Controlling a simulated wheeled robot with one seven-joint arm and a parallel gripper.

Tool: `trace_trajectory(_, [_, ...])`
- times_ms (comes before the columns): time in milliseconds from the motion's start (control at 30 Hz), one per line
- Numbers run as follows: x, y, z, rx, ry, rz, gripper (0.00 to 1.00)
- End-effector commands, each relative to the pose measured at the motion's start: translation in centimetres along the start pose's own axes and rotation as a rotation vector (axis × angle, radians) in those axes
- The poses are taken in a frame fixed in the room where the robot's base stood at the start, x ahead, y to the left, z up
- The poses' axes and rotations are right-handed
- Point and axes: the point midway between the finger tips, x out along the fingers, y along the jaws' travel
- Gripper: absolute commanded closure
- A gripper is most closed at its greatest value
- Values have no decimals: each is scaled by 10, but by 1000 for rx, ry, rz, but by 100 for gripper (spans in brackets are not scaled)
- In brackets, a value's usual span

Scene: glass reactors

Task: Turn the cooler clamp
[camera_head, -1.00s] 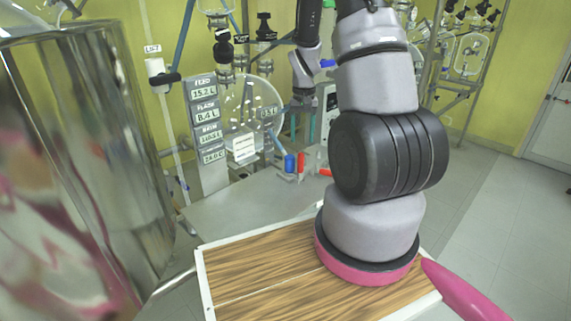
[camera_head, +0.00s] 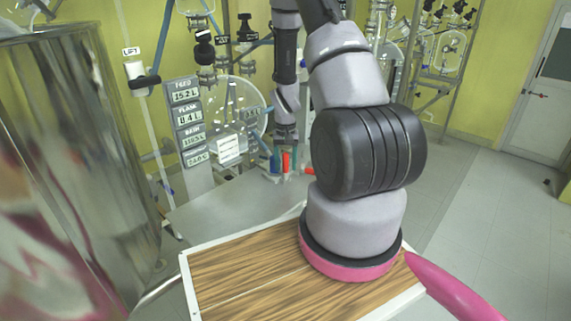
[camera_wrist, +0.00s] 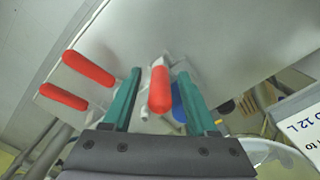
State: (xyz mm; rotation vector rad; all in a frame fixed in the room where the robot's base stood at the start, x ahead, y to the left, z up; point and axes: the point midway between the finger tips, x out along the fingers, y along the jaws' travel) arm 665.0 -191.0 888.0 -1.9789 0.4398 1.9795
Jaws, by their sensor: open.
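My gripper (camera_wrist: 159,73) is open in the wrist view, with two green fingers apart. A red handle (camera_wrist: 160,90) shows between the fingers, nearer the right one; I cannot tell whether it touches. A blue handle (camera_wrist: 178,102) is just right of it, partly hidden by the right finger. Two more red handles (camera_wrist: 89,68) (camera_wrist: 63,96) lie left of the left finger. In the head view the blue handle (camera_head: 275,163) and a red handle (camera_head: 286,162) show beneath my wrist. Which handle belongs to the cooler clamp cannot be told.
A grey table (camera_head: 225,205) stands below the handles. A display panel (camera_head: 188,120) and a round glass vessel (camera_head: 240,105) are behind it. A large shiny metal vessel (camera_head: 80,150) fills the left. A labelled sign (camera_wrist: 300,125) is right in the wrist view. Open floor lies right.

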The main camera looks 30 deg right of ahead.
Motion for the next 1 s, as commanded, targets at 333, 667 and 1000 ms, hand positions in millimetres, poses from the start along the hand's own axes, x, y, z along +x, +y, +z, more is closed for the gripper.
trace_trajectory(333, [0,0,0,0,0,0,100])
trace_trajectory(667, [-1,0,0,0,1,0,100])
trace_trajectory(1000, [-1,0,0,0,1,0,100])
